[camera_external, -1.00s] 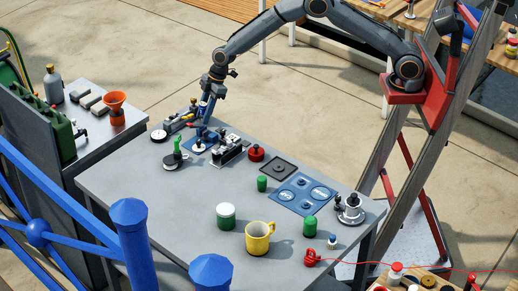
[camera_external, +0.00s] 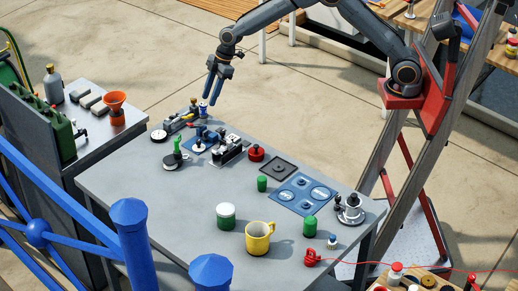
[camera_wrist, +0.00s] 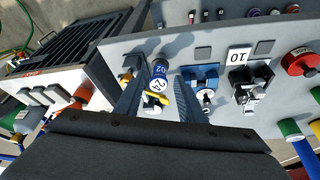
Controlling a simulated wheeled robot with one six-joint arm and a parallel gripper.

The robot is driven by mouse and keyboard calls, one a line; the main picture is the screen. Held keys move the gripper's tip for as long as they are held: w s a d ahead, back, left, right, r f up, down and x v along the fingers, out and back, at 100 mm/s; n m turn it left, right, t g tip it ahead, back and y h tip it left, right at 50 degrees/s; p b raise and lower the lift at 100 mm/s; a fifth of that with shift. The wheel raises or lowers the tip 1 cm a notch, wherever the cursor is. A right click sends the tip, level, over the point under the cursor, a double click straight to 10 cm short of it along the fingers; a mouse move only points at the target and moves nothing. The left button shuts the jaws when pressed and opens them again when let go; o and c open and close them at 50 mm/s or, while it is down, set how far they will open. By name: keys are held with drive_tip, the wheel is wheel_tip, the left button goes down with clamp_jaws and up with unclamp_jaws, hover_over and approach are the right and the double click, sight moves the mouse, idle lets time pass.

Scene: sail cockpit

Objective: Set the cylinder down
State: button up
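A small blue and white cylinder (camera_wrist: 158,72) with number labels shows between my fingers in the wrist view. In the external view, what looks like the same cylinder (camera_external: 204,108) stands at the far edge of the grey table, below the fingertips. My gripper (camera_external: 212,99) is above the far left part of the table, with its two blue fingers apart and pointing down. My gripper (camera_wrist: 160,84) also shows open in the wrist view, with nothing visibly clamped. The cylinder's base is partly hidden by neighbouring parts.
A blue fixture (camera_external: 203,134) and a black and silver device (camera_external: 228,151) stand close by. A red knob (camera_external: 256,152), green cylinders (camera_external: 262,184) and a yellow mug (camera_external: 259,238) are further right. The table's left front (camera_external: 135,195) is clear.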

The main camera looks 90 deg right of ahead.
drive_tip(key=s+a+f+m+g+h, duration=0.1)
drive_tip(key=s+a+m, duration=0.1)
drive_tip(key=s, duration=1.8)
drive_tip(key=s+a+f+m+g+h, duration=0.1)
drive_tip(key=s+a, duration=0.4)
drive_tip(key=s, duration=1.6)
drive_tip(key=shift+a+f+m+g+b, duration=0.3)
drive_tip(key=shift+f+m+g, duration=0.35)
drive_tip(key=shift+m, duration=0.55)
drive_tip(key=shift+s+d+r, duration=0.1)
